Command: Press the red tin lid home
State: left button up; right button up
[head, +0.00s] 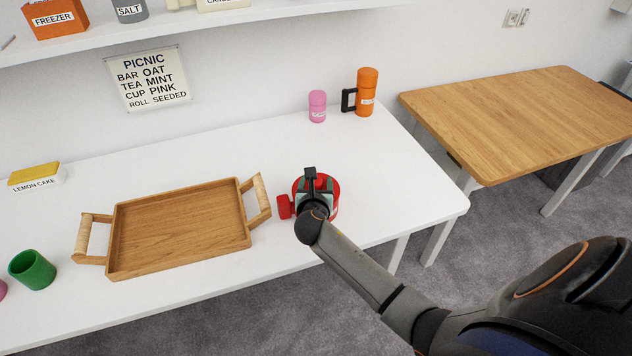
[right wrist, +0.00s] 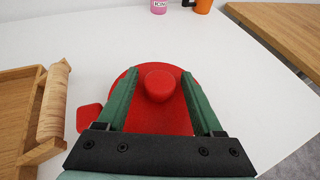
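The red tin lid (right wrist: 152,118) is a round red disc with a round knob (right wrist: 159,84) in its middle. In the head view the red tin (head: 334,203) stands on the white table, right of the tray, partly hidden by my gripper. A small red piece (head: 284,206) sticks out at its left side. My right gripper (right wrist: 160,76) is over the lid, its two green fingers apart on either side of the knob, with gaps visible. I cannot tell whether the lid sits fully down. My left gripper is not in view.
A wooden tray (head: 180,232) with two handles lies left of the tin, one handle close to it. A green cup (head: 32,270) and a lemon cake box (head: 36,177) are farther left. A pink jar (head: 317,106) and an orange flask (head: 366,92) stand behind.

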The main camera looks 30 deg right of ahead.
jog(key=shift+o, duration=0.4)
jog(key=shift+s+a+r, duration=0.15)
jog(key=shift+s+a, duration=0.05)
jog(key=p+v, duration=0.1)
jog(key=v, duration=1.1)
jog(key=s+a+f+m+y, duration=0.5)
jog(key=s+f+m, duration=0.3)
jog(key=m, duration=0.5)
jog(key=s+a+f+m+g+y, duration=0.1)
jog(key=s+a+f+m+y, duration=0.4)
jog(key=m, duration=0.8)
jog(key=s+f, duration=0.3)
jog(key=s, duration=0.2)
jog(key=shift+a+f+m+g, duration=0.2)
jog(key=shift+a+m+g, duration=0.1)
jog(key=shift+a+m, duration=0.1)
